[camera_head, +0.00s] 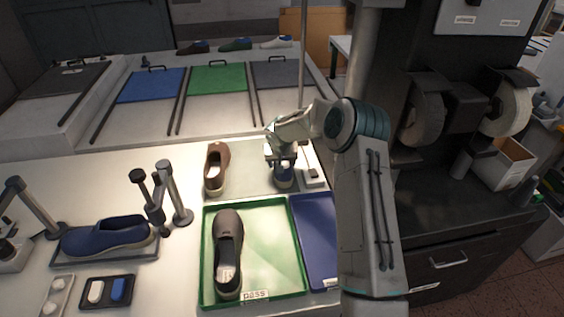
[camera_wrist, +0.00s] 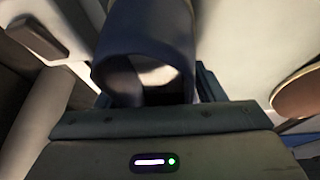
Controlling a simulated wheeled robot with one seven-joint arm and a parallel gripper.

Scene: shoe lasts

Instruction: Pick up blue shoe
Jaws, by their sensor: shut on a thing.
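A blue shoe (camera_head: 284,176) is under my gripper (camera_head: 283,160) in the head view, at the back right of the worktable. My gripper is shut on this shoe and covers part of it. In the wrist view the blue shoe (camera_wrist: 150,50) fills the upper middle, its opening facing the camera, between the dark jaws of my gripper (camera_wrist: 155,90). I cannot tell whether the shoe is clear of the surface. Another blue shoe (camera_head: 108,236) sits on a stand at the left of the table.
A brown shoe (camera_head: 216,168) stands left of my gripper. A green tray (camera_head: 275,275) marked "pass" holds a brown shoe (camera_head: 228,250). A blue tray (camera_head: 318,240) lies right of it. Grey posts (camera_head: 178,195) rise by the left stand. A thin pole (camera_head: 302,60) stands behind my gripper.

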